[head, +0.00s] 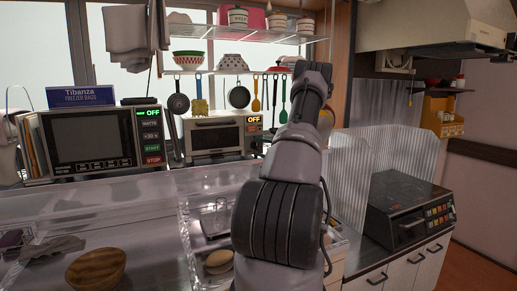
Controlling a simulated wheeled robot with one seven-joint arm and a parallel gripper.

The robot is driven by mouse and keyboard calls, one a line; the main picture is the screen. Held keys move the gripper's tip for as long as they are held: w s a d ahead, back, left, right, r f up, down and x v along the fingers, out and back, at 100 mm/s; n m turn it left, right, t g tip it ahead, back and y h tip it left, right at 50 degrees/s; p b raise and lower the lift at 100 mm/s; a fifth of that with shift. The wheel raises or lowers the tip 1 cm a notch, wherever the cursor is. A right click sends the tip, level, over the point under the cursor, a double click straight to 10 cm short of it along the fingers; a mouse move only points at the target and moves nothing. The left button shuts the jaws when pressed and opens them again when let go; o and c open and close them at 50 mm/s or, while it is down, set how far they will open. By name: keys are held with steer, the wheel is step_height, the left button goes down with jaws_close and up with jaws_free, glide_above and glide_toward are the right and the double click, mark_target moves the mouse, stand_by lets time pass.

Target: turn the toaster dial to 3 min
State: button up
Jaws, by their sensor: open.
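The toaster oven (215,137) is a white box with a glass door, on the back counter left of the picture's middle. The dial is too small to make out, and so is any 3 min mark. My arm rises from the bottom middle, passing to the right of the toaster. My gripper's fingers do not show; the arm's own links seem to hide them.
A microwave (85,141) stands left of the toaster, its display also reading OFF. Pans and utensils hang from a shelf (215,72) above the toaster. A stove (405,208) stands right.

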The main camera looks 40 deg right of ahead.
steer(key=shift+w+a, duration=0.15)
steer(key=shift+w, duration=0.6)
jaws_close()
steer(key=m+t+h, duration=0.1)
steer(key=m+h, duration=0.2)
steer(key=m, duration=0.6)
steer(key=m+t+h, duration=0.1)
steer(key=m+h, duration=0.3)
steer(key=m, duration=0.5)
steer(key=m+t+h, duration=0.1)
steer(key=m+h, duration=0.2)
steer(key=m, duration=0.6)
steer(key=shift+a+f, duration=0.35)
steer(key=shift+m+h, duration=0.4)
